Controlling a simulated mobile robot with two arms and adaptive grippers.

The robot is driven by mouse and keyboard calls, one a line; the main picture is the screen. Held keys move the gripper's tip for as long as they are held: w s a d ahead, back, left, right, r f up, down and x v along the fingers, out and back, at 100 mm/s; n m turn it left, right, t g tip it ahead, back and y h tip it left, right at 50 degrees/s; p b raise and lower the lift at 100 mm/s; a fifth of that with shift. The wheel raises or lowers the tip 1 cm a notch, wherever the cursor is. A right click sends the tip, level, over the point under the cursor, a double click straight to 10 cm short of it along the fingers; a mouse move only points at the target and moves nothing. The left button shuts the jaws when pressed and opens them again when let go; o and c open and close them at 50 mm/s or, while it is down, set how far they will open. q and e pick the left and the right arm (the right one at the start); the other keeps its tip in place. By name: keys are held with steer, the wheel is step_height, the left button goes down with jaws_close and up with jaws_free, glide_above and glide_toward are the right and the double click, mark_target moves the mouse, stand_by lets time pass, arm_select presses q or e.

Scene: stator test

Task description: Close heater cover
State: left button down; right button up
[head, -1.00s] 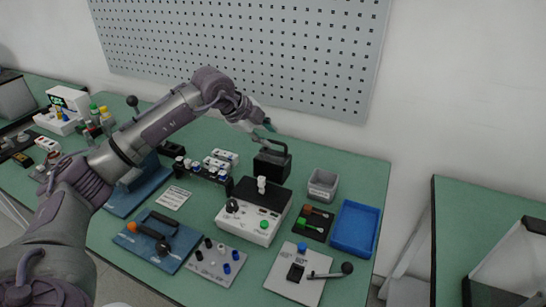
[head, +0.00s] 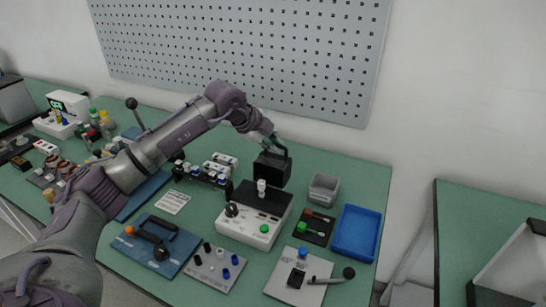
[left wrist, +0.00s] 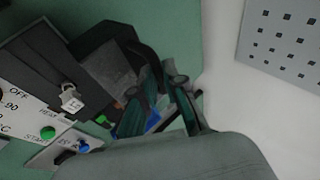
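The heater (head: 253,222) is a white box with a dark top plate (head: 248,195). A white fitting (head: 261,187) stands on the plate. The black heater cover (head: 271,170) is raised at the plate's far edge, leaving the plate uncovered. My left gripper (head: 272,143) is at the cover's upper back side. In the left wrist view, its two teal fingers (left wrist: 160,108) stand apart close beside the dark cover (left wrist: 112,68). My right gripper is not in view.
A grey bin (head: 323,188), a blue tray (head: 356,232) and a black plate with small coloured parts (head: 314,225) are right of the heater. A lever panel (head: 295,276) is in front. A pegboard (head: 240,55) hangs on the wall behind.

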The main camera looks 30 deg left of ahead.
arm_select(q)
steer(key=shift+s+d+r, duration=0.1)
steer(key=shift+s+r, duration=0.25)
steer(key=shift+s, duration=0.35)
steer(key=shift+s+r, duration=0.3)
steer(key=shift+s, duration=0.4)
steer(key=s, duration=0.3)
steer(key=shift+s+d+r, duration=0.1)
steer(key=shift+r, duration=0.05)
steer(key=shift+b, duration=0.3)
